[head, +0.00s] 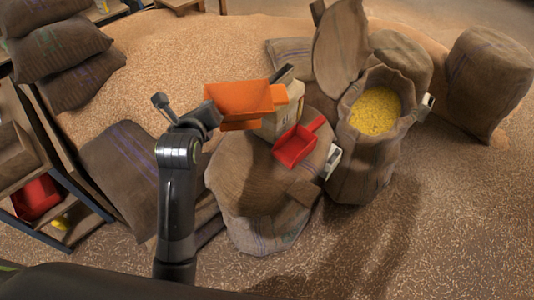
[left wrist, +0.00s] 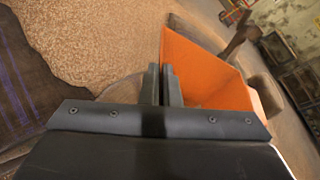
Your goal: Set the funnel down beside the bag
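The orange funnel (head: 240,97) is held up in the air at the middle of the head view, over the far left part of a closed sack top. My left gripper (head: 209,113) is at its left side. In the left wrist view the fingers (left wrist: 163,87) are close together with the edge of the orange funnel (left wrist: 205,70) between them. An open burlap bag (head: 363,160) full of yellow grain stands upright to the right of the funnel, apart from it. My right gripper is not in view.
A red scoop (head: 297,146) lies on the sack-covered mound (head: 258,200), with a beige container (head: 285,112) behind it. Full sacks (head: 492,80) stand at the right. Stacked sacks (head: 60,45) and a shelf (head: 75,180) are at the left. Grain-strewn floor (head: 430,220) is clear at lower right.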

